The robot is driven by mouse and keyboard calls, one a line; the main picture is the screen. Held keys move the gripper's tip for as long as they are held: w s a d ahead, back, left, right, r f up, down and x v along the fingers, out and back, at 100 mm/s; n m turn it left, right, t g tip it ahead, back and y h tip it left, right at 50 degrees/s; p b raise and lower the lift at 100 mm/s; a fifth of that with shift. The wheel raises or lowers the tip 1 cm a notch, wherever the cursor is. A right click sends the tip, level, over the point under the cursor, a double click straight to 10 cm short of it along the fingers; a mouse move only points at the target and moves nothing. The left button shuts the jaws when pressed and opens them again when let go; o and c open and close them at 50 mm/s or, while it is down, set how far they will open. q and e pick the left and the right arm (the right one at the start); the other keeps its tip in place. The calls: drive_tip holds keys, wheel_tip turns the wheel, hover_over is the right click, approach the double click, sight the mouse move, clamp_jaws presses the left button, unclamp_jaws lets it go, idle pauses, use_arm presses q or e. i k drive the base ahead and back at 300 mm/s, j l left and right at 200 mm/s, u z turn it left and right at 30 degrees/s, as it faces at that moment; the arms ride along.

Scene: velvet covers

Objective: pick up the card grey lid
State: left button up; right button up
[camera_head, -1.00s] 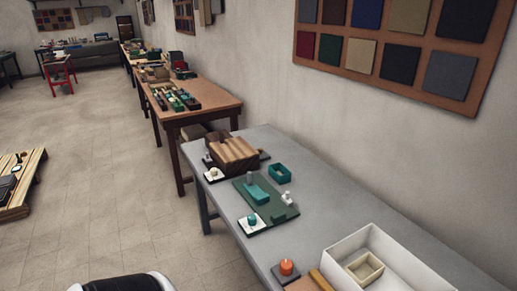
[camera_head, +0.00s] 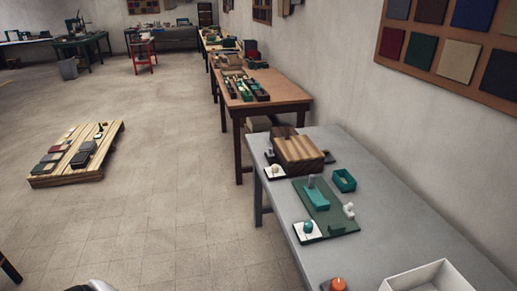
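I cannot make out for certain which thing is the card grey lid. A low wooden pallet (camera_head: 100,166) on the floor at left bears several small flat pieces and boxes, among them a dark grey box (camera_head: 80,159) and a grey piece (camera_head: 88,146), too small to tell as lids. Neither of my grippers shows in the head view. Only a pale, rounded part, apparently mine, shows at the bottom left edge.
A grey table (camera_head: 384,220) at right bears a striped wooden box (camera_head: 298,153), a green tray (camera_head: 325,208), a teal open box (camera_head: 344,181) and a white bin (camera_head: 428,279). A brown table (camera_head: 275,92) stands behind. Open floor lies between pallet and tables.

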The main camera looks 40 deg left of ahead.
sight(329, 158)
drive_tip(key=i+u, duration=0.15)
drive_tip(key=u, duration=0.65)
drive_tip(key=i+j+z, duration=0.15)
drive_tip(key=j+z, duration=0.25)
drive_tip(key=i+j+z, duration=0.15)
drive_tip(key=j+z, duration=0.3)
drive_tip(key=i+j+z, duration=0.2)
drive_tip(key=j, duration=1.25)
drive_tip(key=j+z, duration=0.2)
drive_tip(key=j, duration=1.25)
